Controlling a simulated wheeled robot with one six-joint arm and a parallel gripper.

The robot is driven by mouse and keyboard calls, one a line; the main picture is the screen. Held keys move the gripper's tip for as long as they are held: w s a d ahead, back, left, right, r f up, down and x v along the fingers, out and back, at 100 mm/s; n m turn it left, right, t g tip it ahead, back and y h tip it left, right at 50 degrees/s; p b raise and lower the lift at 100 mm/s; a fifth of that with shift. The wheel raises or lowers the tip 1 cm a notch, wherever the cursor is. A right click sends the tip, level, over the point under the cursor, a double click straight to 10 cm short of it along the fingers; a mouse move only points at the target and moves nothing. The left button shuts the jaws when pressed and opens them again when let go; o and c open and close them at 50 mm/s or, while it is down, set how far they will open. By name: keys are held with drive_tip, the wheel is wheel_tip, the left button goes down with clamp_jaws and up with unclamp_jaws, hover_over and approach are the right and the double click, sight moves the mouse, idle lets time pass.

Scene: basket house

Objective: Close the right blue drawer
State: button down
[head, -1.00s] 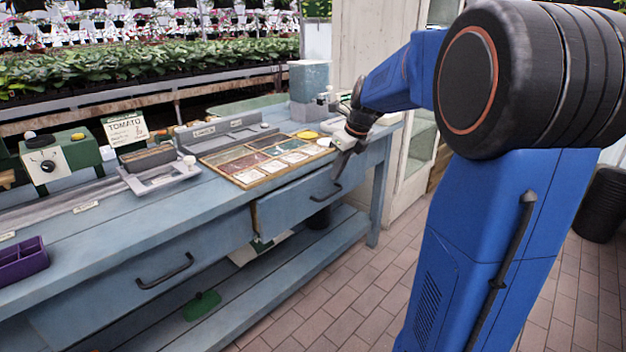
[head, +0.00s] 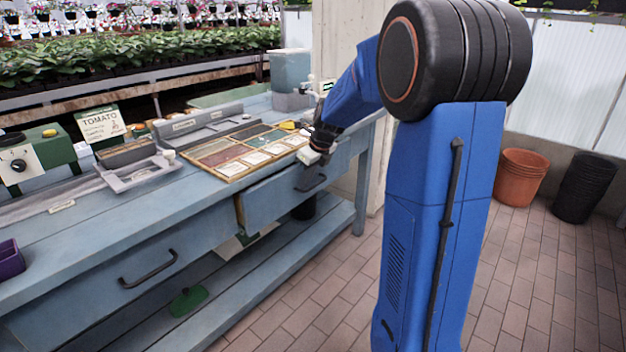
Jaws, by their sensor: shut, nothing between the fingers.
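The right blue drawer (head: 275,199) is in the front of the blue workbench, toward its right end. It stands partly out, with its wooden left side edge showing beyond the bench front. Its dark bar handle (head: 312,184) is in view. My gripper (head: 313,157) is at the drawer's top edge, just above the handle. It is shut and holds nothing. I cannot tell whether it touches the drawer front. The arm's dark wrist hides part of the bench corner behind it.
The left drawer (head: 130,285) with its bar handle (head: 148,270) looks closed. A divided seed tray (head: 228,170) lies on the bench top above the right drawer. Orange pots (head: 521,177) and black pots (head: 585,187) stand at the right. The tiled floor before the bench is clear.

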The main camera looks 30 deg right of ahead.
sight(297, 176)
drive_tip(key=shift+w+a, duration=0.2)
drive_tip(key=shift+w, duration=0.4)
drive_tip(key=shift+w+a, duration=0.2)
drive_tip(key=shift+w, duration=0.4)
drive_tip(key=shift+w+a, duration=0.2)
drive_tip(key=shift+w, duration=0.4)
